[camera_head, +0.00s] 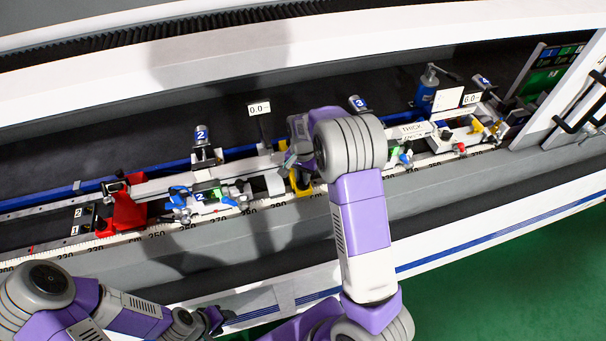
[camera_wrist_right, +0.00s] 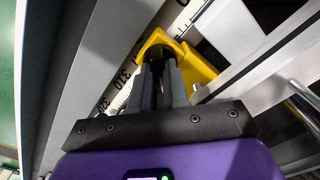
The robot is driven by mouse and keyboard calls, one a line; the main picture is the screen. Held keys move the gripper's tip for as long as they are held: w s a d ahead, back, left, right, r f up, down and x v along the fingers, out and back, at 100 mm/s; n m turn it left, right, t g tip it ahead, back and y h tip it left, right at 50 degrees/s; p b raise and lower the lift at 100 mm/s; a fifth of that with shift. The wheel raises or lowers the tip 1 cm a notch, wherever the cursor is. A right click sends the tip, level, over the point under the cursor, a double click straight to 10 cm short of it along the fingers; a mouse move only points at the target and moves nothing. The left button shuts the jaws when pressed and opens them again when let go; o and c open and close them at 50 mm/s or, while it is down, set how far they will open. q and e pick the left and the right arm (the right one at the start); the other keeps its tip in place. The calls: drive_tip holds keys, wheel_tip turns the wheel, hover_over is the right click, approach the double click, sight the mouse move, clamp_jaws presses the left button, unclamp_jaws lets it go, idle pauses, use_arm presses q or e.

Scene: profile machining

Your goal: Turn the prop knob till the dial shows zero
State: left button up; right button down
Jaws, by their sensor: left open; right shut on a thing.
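A yellow prop (camera_head: 300,183) stands at the rail, partly hidden behind my right arm. It also shows in the right wrist view (camera_wrist_right: 199,70). My right gripper (camera_wrist_right: 166,72) has its two dark fingers close together at the yellow prop, shut on what I take to be its knob; the fingers hide the knob itself. In the head view my right wrist covers most of this spot. A white dial display (camera_head: 259,109) on a dark post behind the rail appears to read 0.0. My left gripper (camera_head: 216,319) is low in the head view, away from the rail, open.
A second display (camera_head: 472,98) at the right reads about 6.0. A red stop (camera_head: 128,208) and blue clamp (camera_head: 180,199) sit on the rail to the left. A printed scale (camera_head: 190,226) runs along the front. Numbered clamps and a blue cylinder (camera_head: 427,95) stand behind.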

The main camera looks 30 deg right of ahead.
drive_tip(key=shift+w+r+m, duration=0.1)
drive_tip(key=shift+m, duration=0.5)
drive_tip(key=c, duration=1.1)
unclamp_jaws()
wheel_tip(320, 180, up, 8)
drive_tip(key=shift+f, duration=0.2)
drive_tip(key=shift+f, duration=0.1)
